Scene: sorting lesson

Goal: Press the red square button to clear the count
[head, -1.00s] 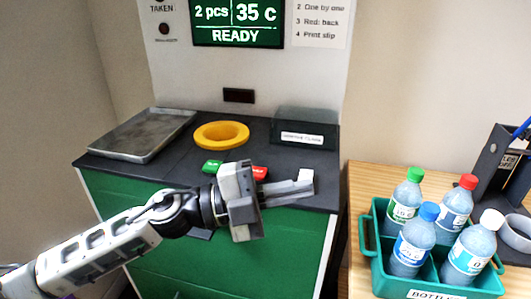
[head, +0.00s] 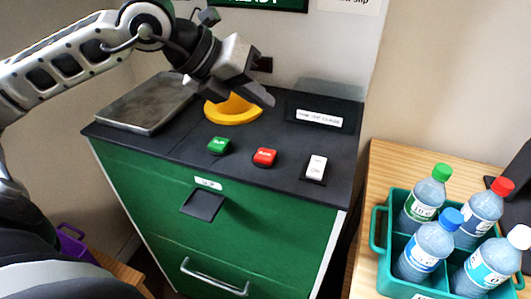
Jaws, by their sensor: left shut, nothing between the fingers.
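The red square button (head: 265,157) sits on the dark top of the green cabinet, between the green button (head: 219,146) and a white rocker switch (head: 316,167). It is in plain view. My left gripper (head: 266,101) is shut and empty. It appears above and behind the red button in the head view, in front of the yellow ring, with a gap of cabinet top showing between the fingertips and the button. My right gripper is not in view. The display is mostly cut off at the top edge, so its count cannot be read.
A metal tray (head: 147,102) lies at the left of the cabinet top, and a yellow ring (head: 232,110) is partly behind my gripper. A teal crate (head: 379,229) of several bottles stands on the wooden table (head: 379,166) at right. A drawer handle (head: 214,280) juts out in front.

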